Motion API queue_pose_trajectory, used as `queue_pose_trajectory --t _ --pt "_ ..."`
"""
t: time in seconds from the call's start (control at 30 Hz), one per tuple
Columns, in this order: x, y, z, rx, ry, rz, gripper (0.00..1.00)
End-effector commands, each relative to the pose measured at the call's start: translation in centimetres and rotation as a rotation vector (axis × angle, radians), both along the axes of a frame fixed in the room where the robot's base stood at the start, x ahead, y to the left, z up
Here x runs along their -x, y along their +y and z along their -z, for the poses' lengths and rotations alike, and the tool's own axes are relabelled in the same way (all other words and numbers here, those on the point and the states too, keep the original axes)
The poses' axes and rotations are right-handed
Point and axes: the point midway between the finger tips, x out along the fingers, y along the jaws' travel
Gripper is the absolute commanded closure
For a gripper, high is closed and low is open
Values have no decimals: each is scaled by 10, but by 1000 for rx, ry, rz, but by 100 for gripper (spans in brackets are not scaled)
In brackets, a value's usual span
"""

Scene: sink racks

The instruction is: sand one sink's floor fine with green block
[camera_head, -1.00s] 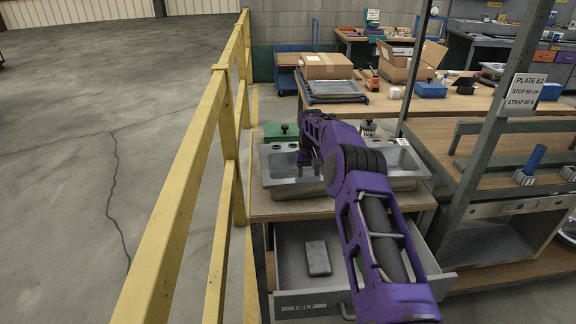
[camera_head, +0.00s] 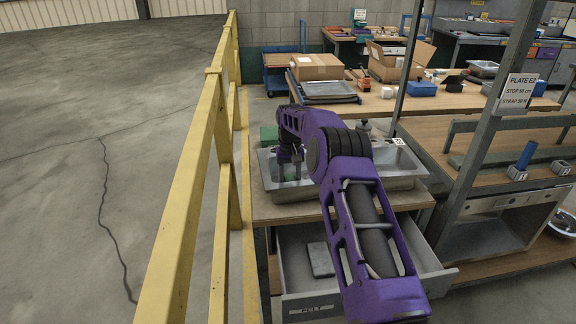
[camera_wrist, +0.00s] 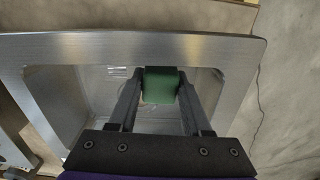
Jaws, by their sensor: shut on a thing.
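The steel sink (camera_head: 300,194) sits on a wooden bench, with a left bowl and a right bowl. My gripper (camera_head: 291,172) is over the left bowl, pointing down into it. In the wrist view my gripper (camera_wrist: 161,88) is shut on the green block (camera_wrist: 161,84), held between the two fingertips. Below it shows the bowl with pale, streaky walls and floor, and the sink's brushed rim (camera_wrist: 150,47). I cannot tell whether the block touches the floor. My arm hides part of the sink's middle and the right bowl.
An open drawer (camera_head: 312,303) below the bench holds a grey block (camera_head: 320,259). A green item (camera_head: 268,135) lies behind the sink. A yellow railing (camera_head: 187,200) runs close on the left. A metal post with a plate sign (camera_head: 516,92) stands on the right.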

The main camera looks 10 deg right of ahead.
Motion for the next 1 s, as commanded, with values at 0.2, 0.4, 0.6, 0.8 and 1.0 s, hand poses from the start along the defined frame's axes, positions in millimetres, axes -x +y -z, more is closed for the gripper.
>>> queue_pose_trajectory --t 0.2,0.4,0.6,0.8,1.0 --pt "3 0 -24 1 -2 -1 100" --pt "6 0 -41 0 -2 -2 100" --pt "8 0 -51 0 -2 -2 100" --pt "8 0 -50 0 -2 -2 100" --pt "8 0 -50 0 -2 -2 100"
